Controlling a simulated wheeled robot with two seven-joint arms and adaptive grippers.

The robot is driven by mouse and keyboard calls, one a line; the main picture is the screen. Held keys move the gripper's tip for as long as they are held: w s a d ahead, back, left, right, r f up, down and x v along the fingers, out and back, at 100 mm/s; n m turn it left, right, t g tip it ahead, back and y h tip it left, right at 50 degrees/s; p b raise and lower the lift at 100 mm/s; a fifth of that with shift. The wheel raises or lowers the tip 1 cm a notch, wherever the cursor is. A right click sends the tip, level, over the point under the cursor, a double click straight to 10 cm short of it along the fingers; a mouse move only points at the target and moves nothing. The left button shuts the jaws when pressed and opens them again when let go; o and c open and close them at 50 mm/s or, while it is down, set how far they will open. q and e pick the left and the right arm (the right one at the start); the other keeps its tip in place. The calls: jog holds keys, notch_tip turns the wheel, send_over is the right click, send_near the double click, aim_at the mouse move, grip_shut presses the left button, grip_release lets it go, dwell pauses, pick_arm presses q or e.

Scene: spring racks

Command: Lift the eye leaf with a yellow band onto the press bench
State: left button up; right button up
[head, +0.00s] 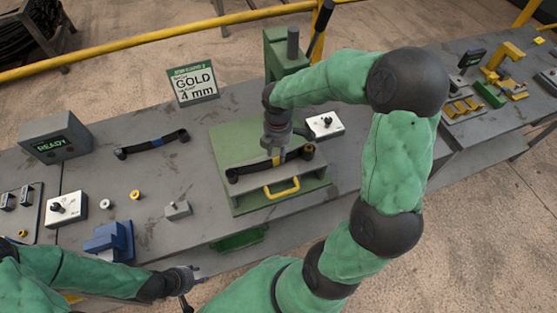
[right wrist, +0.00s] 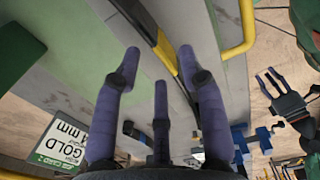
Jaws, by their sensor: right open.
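The eye leaf with a yellow band (head: 243,170) is a dark bar with a rolled eye at each end. It lies across the grey top of the press bench (head: 226,140), under the green press. Its yellow band also shows in the right wrist view (right wrist: 167,52). My right gripper (head: 275,154) is over the leaf's middle, its fingers spread and nothing held; in the right wrist view the fingers (right wrist: 160,75) stand apart near the band. Whether they touch the leaf is unclear. My left gripper (head: 187,281) is open and empty at the front edge, left of the bench.
A leaf with a blue band (head: 153,143) lies to the left. A sign reading GOLD 4 mm (head: 193,85) stands behind. A READY box (head: 55,138), a blue block (head: 108,241) and small parts occupy the left table. A yellow handle (head: 282,188) fronts the bench.

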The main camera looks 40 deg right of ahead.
aim_at(278, 157)
notch_tip(278, 157, down, 4)
jog(key=shift+r+b, duration=0.15)
jog(key=shift+b, duration=0.15)
jog(key=shift+s, duration=0.1)
grip_shut()
jog(key=shift+r, duration=0.1)
jog(key=shift+d, duration=0.1)
